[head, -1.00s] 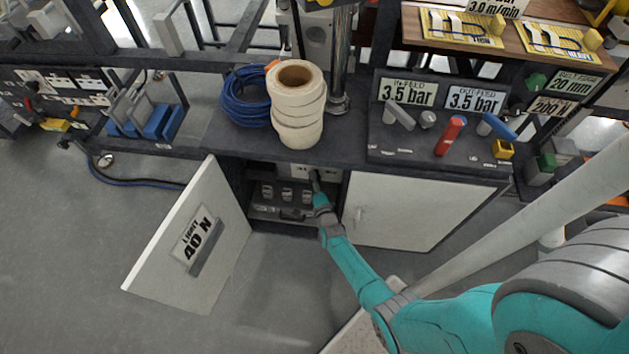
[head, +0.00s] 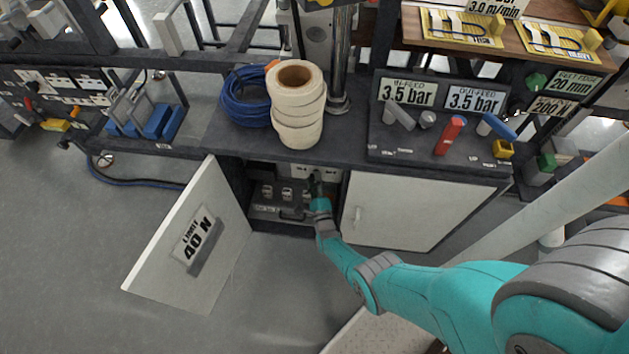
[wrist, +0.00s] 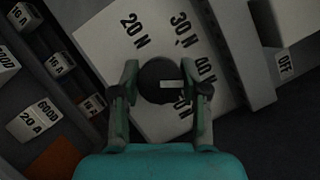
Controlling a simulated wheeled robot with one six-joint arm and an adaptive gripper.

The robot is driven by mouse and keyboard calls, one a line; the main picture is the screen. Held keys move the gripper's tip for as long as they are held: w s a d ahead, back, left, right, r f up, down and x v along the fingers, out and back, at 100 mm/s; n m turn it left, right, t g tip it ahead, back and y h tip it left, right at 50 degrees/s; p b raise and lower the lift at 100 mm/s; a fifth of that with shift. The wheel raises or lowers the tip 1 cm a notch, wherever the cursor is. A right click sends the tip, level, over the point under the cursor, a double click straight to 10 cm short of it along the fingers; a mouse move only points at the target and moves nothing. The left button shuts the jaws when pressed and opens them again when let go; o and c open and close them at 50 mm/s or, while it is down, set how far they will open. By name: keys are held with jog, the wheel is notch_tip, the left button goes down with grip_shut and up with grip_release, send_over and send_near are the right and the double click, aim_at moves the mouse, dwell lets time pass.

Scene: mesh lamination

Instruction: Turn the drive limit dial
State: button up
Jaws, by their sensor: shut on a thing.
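In the wrist view the drive limit dial (wrist: 155,78) is a round black knob with a white mark, on a white plate (wrist: 105,35) lettered 20 N, 30 N and 40 N; a lower label is partly covered. The mark lies on the dial's right side, roughly towards 40 N. My gripper (wrist: 167,88) is shut on the dial, one finger on each side. In the head view my gripper (head: 317,186) reaches into the open cabinet (head: 238,187) and hides the dial. The open door (head: 165,262) carries a card (head: 196,240) reading LIMIT 40 N.
Several labelled switches (wrist: 60,64) sit left of the plate in the wrist view. A raised grey edge (wrist: 235,45) and an OFF label (wrist: 285,62) are to its right. The closed cabinet door (head: 410,210) stands right of my arm. White rolls (head: 297,110) stand on top.

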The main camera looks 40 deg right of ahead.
jog(key=shift+s+d+f, duration=0.1)
dwell(0.4)
jog(key=o, duration=1.1)
jog(key=shift+o, duration=0.2)
jog(key=v, duration=1.2)
